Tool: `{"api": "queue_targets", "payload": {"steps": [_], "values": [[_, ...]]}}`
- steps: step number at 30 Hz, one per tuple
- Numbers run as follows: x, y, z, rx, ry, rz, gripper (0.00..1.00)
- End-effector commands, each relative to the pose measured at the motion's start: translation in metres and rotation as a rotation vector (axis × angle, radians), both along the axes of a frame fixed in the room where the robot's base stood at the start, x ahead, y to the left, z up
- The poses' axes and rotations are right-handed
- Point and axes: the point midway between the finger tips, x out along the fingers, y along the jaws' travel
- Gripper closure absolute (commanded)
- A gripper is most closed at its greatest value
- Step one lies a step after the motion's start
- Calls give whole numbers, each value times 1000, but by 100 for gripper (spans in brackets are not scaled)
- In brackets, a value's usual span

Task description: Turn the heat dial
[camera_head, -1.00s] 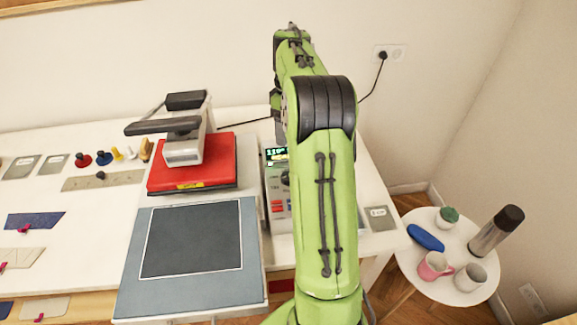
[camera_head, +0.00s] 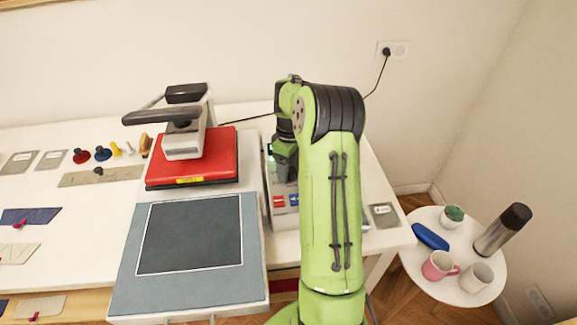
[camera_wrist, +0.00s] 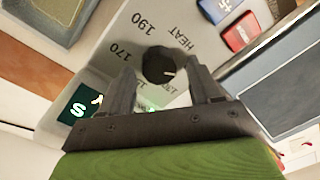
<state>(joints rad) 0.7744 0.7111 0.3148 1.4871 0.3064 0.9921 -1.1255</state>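The heat dial (camera_wrist: 158,66) is a round black knob with a short pale mark, on a light grey panel (camera_wrist: 112,48) printed "HEAT", "170" and "190". The mark points to the right in the wrist view. My gripper (camera_wrist: 161,74) is open, with one finger on each side of the dial; I cannot tell whether the fingers touch it. More printing below the dial is partly hidden. In the head view the control box (camera_head: 283,219) stands right of the heat press, and my arm hides its dial and most of its display.
The heat press has a red plate (camera_head: 215,165) and a grey lower bed (camera_head: 150,290). Red and blue buttons (camera_wrist: 240,36) are close to the dial. A small dark display (camera_wrist: 76,112) is beside my gripper. A round side table (camera_head: 452,232) with cups stands at right.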

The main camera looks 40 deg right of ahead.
Motion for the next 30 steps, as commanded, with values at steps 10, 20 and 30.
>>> {"api": "queue_targets", "payload": {"steps": [10,20,30], "values": [[0,0,0,0,0,0,91],[0,0,1,0,0,-50,91],[0,-2,1,0,0,-290,91]]}}
